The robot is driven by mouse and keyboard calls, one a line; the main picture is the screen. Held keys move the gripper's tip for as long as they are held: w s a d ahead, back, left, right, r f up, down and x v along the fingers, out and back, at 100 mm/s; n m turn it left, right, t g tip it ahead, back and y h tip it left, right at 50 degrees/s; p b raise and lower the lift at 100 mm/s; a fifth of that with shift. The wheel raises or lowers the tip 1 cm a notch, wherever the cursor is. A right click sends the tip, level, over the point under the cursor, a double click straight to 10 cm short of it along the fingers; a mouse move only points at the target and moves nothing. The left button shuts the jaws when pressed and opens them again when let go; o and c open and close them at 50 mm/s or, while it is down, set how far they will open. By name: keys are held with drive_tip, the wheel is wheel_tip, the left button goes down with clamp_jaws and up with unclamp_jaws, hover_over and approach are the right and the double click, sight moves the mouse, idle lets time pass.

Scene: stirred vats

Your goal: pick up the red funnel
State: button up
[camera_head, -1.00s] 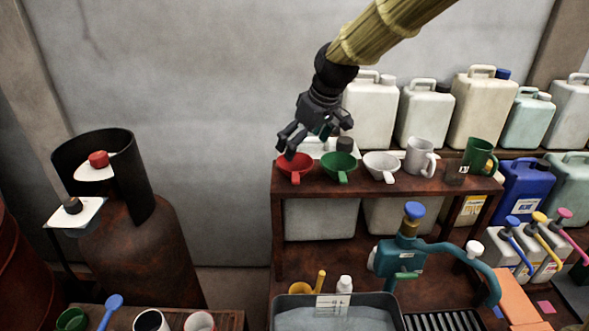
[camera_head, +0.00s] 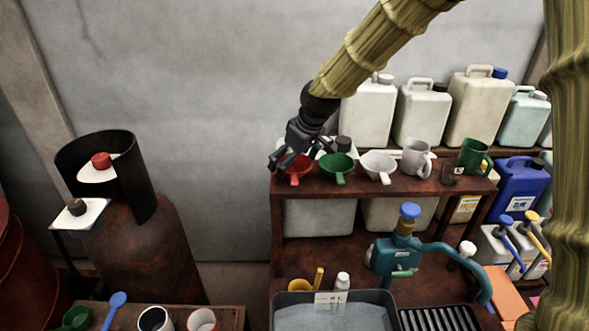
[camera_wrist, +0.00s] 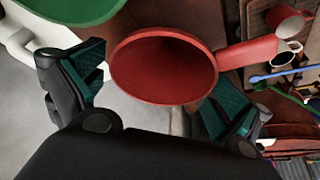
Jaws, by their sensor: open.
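The red funnel (camera_head: 297,172) stands at the left end of the wooden shelf top, its handle pointing toward the camera. In the wrist view the red funnel (camera_wrist: 165,68) shows its wide mouth, with its handle running to the right. My gripper (camera_head: 288,160) is at the funnel, partly in front of its left and far side. In the wrist view my gripper (camera_wrist: 155,90) is open, with one finger on each side of the funnel's bowl. The right finger is close to the rim below the handle; whether it touches I cannot tell.
A green funnel (camera_head: 336,168) stands close to the right of the red one, then a white funnel (camera_head: 379,165), a grey mug (camera_head: 415,157) and a green mug (camera_head: 474,156). Large white jugs (camera_head: 367,115) stand behind. The wall side left of the shelf (camera_head: 276,210) is free.

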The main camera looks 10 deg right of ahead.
drive_tip(key=shift+f, duration=0.1)
drive_tip(key=c, duration=0.7)
